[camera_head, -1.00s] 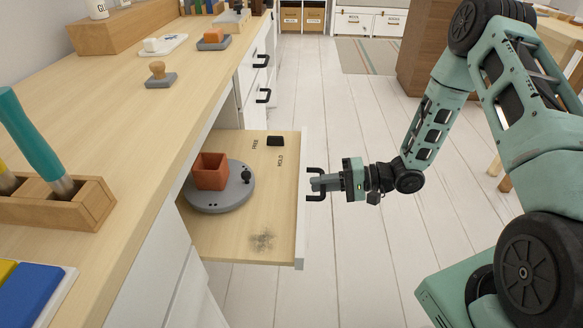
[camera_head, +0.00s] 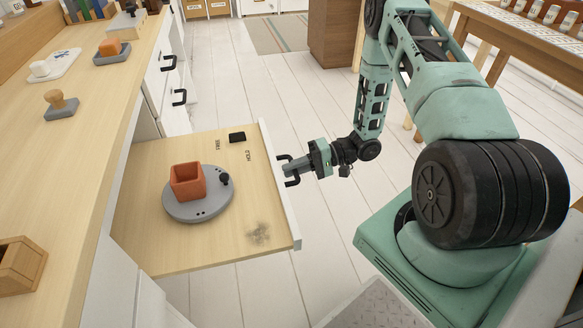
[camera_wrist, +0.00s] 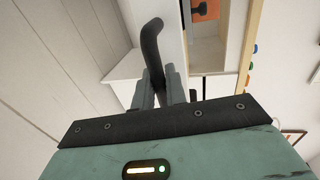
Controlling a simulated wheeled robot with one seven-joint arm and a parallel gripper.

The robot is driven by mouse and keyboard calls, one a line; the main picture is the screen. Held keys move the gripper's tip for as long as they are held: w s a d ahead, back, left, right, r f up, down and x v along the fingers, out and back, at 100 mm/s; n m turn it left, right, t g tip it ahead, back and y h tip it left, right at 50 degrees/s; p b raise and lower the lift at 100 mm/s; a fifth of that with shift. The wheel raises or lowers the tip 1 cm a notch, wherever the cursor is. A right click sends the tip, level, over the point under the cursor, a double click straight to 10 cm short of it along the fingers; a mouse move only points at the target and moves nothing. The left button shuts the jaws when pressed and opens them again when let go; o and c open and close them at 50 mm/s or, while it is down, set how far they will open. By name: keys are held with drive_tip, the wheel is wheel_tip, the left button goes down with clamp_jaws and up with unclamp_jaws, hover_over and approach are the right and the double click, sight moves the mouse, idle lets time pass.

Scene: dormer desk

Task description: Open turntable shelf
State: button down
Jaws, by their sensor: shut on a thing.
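The turntable shelf (camera_head: 185,250) is a pale wooden pull-out board with a white front, and it stands out from under the desk. A grey round turntable (camera_head: 205,212) sits on it, carrying an open terracotta square pot (camera_head: 188,182) and a small black knob (camera_head: 225,179). My gripper (camera_head: 291,170) is shut on the black handle (camera_head: 289,182) of the shelf front. The wrist view shows the dark curved handle (camera_wrist: 152,42) between my fingers (camera_wrist: 160,88). The fingers cover part of the handle.
The shelf has FREE and HOLD labels, a black block (camera_head: 237,137) and a dark smudge (camera_head: 258,233). The desk top (camera_head: 60,165) holds a stamp (camera_head: 60,104) and a wooden tray (camera_head: 18,268). Drawers with black handles (camera_head: 179,97) are behind. White plank floor (camera_head: 285,95) is open beside the shelf.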

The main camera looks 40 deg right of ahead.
drive_tip(key=c, duration=1.5)
unclamp_jaws()
drive_tip(key=p+v, duration=0.3)
drive_tip(key=v, duration=1.4)
drive_tip(key=shift+s+d, duration=0.1)
drive_tip(key=shift+d, duration=0.1)
